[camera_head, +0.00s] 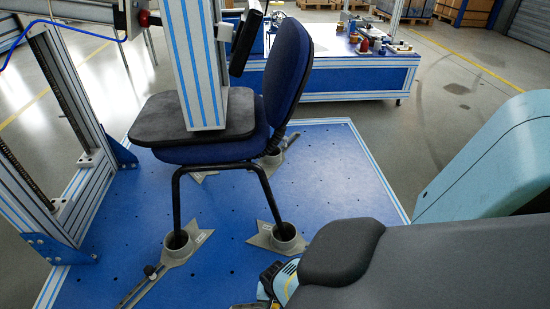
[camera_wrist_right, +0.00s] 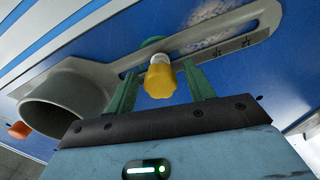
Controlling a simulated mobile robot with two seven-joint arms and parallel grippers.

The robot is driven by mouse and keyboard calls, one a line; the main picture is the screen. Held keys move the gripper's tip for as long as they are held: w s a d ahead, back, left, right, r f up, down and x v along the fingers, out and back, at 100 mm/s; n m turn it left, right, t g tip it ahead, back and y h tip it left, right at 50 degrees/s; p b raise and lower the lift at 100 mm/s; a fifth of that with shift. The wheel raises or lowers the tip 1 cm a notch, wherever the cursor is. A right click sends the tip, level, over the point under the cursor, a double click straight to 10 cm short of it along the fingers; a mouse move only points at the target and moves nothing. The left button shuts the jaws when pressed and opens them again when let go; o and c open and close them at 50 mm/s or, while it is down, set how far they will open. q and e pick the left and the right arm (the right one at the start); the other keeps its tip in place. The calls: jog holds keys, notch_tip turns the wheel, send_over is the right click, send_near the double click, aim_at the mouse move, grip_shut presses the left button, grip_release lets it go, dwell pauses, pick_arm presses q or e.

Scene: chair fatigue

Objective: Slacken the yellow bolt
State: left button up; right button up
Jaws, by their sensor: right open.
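The yellow bolt (camera_wrist_right: 160,78) has a ridged knob head and a pale shaft. In the right wrist view it sits at the slot of a grey bracket (camera_wrist_right: 215,38). My right gripper (camera_wrist_right: 161,84) is open, with its two green fingers on either side of the bolt and gaps visible between fingers and knob. In the head view, part of my right gripper (camera_head: 280,276) shows low in the middle, mostly hidden by my arm; I cannot make out the bolt there. My left gripper is not in view.
A grey cup (camera_wrist_right: 62,100) of the bracket is left of the fingers, with an orange knob (camera_wrist_right: 19,130) beyond. A blue chair (camera_head: 285,70) stands on the blue platform (camera_head: 330,180), its legs in grey cups. A frame post (camera_head: 60,120) rises at left.

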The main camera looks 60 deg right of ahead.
jog(key=c, duration=0.6)
jog(key=shift+n, duration=0.8)
jog(key=shift+n, duration=0.6)
jog(key=shift+n, duration=0.7)
jog(key=o, duration=0.6)
